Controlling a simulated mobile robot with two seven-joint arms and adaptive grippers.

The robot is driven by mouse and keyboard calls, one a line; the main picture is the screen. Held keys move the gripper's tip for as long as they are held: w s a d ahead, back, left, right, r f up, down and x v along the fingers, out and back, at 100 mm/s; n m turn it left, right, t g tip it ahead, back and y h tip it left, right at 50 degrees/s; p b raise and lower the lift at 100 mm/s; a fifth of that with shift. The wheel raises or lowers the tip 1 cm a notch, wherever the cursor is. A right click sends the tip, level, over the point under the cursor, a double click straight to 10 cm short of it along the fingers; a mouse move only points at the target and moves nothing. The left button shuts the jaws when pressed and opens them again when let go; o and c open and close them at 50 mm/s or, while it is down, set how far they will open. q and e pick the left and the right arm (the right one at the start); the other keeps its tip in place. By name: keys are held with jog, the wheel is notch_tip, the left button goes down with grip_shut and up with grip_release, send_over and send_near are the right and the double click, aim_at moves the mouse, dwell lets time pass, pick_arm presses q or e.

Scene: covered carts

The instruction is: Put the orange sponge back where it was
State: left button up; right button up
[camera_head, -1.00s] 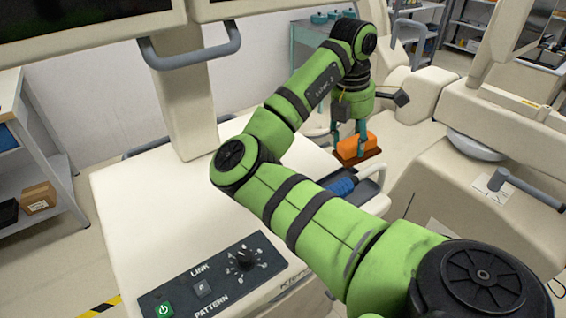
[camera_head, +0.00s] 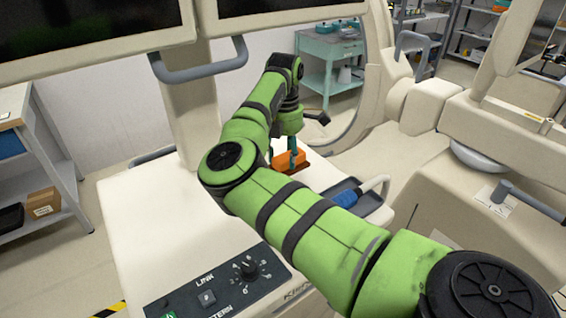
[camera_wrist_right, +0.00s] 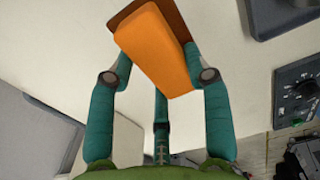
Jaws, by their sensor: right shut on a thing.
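The orange sponge (camera_head: 287,160), a block with a dark brown layer along one side, is at the back part of the white cart's top (camera_head: 150,215). My right gripper (camera_head: 293,152) is shut on it, with its teal fingers at the sponge's sides. In the right wrist view the sponge (camera_wrist_right: 155,50) sits between the fingertips of the gripper (camera_wrist_right: 160,75). Whether the sponge touches the cart or hangs just above it I cannot tell. My right arm hides part of the cart top. My left gripper does not show.
A grey tray (camera_head: 371,203) with a blue-handled tool (camera_head: 350,197) is at the cart's right side. A control panel (camera_head: 215,288) with a knob is at the front. A monitor column (camera_head: 195,100) rises behind. The cart top left of my arm is bare.

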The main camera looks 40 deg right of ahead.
aim_at(283, 165)
jog(key=shift+w+f, duration=0.35)
jog(key=shift+f, duration=0.05)
notch_tip(283, 165, down, 3)
jog(key=shift+f+p, duration=0.1)
jog(key=shift+p, duration=0.55)
jog(key=shift+f, duration=0.2)
jog(key=o, duration=1)
notch_tip(283, 165, up, 12)
jog(key=b, duration=0.2)
jog(key=shift+b, duration=0.4)
jog(key=shift+f, duration=0.1)
